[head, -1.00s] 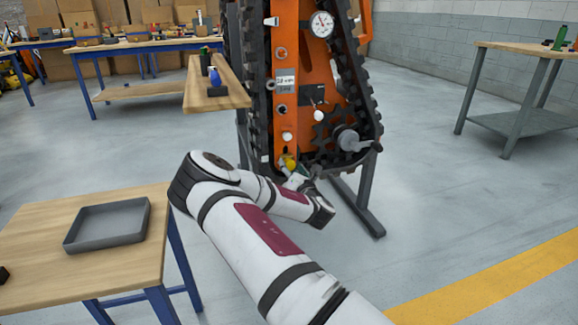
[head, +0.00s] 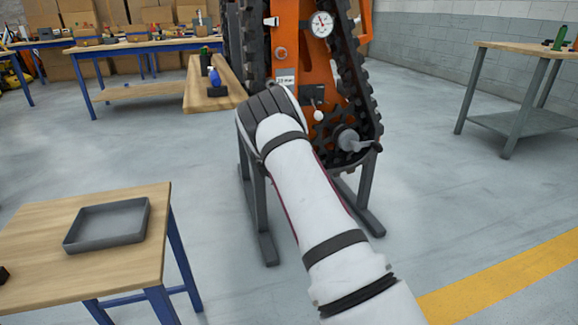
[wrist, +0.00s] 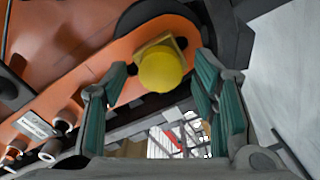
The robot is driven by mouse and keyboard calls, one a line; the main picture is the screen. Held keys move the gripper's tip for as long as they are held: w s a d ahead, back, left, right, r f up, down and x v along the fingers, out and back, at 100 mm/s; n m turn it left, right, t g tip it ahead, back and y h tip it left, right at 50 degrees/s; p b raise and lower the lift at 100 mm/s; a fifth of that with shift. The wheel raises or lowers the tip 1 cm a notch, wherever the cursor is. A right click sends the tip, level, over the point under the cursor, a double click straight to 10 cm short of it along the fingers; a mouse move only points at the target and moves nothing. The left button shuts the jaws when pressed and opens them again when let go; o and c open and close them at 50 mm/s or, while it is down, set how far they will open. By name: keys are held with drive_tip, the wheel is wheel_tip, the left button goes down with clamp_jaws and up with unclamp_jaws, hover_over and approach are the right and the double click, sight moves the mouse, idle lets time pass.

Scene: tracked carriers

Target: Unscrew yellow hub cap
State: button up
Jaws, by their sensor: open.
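The yellow hub cap (wrist: 161,70) sits on the orange side plate (wrist: 110,65) of the tracked carrier in the wrist view, with a squarish yellow-brown piece behind it. My gripper (wrist: 160,85) is open, with one teal-padded finger to the left of the cap and one to the right. The fingers appear apart from the cap, and nothing is held. In the head view my arm hides the cap and the gripper. The carrier (head: 290,60) stands upright there, with its black track around the orange plate.
A grey tray (head: 107,224) lies on the near wooden table (head: 40,230) at left.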

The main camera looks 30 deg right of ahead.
drive_tip(key=m, duration=1.2)
drive_tip(key=c, duration=1)
drive_tip(key=n, duration=0.5)
drive_tip(key=shift+a, duration=0.15)
drive_tip(key=shift+c, duration=0.3)
drive_tip(key=n, duration=0.4)
drive_tip(key=shift+n, duration=0.4)
